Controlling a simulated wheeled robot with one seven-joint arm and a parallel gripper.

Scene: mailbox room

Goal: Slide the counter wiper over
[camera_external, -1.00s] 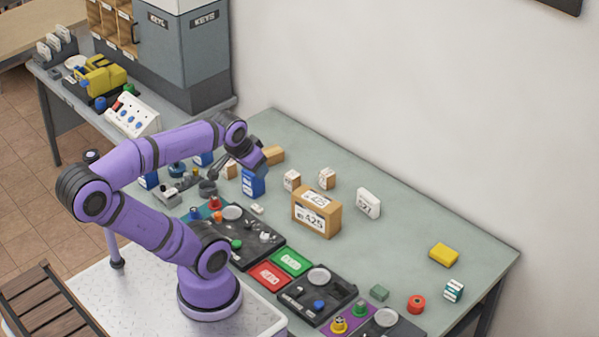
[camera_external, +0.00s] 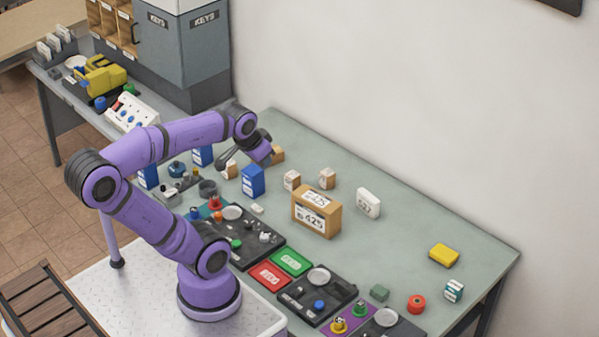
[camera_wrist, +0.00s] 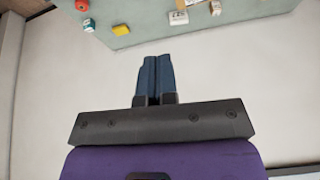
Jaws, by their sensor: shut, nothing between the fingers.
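A yellow block (camera_external: 444,254), perhaps the counter wiper, lies flat on the grey-green table (camera_external: 420,215) toward its right end. It also shows at the top of the wrist view (camera_wrist: 121,30). My gripper (camera_external: 222,161) is above the far left part of the table, well away from the yellow block. In the wrist view my gripper's dark blue fingers (camera_wrist: 157,62) are together with nothing between them.
A blue box (camera_external: 253,181) and small cartons stand near my gripper. A larger cardboard box (camera_external: 317,211) and a white box (camera_external: 368,203) stand mid-table. A red roll (camera_external: 416,304) and a small green-white box (camera_external: 454,290) are near the yellow block. Table around the block is clear.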

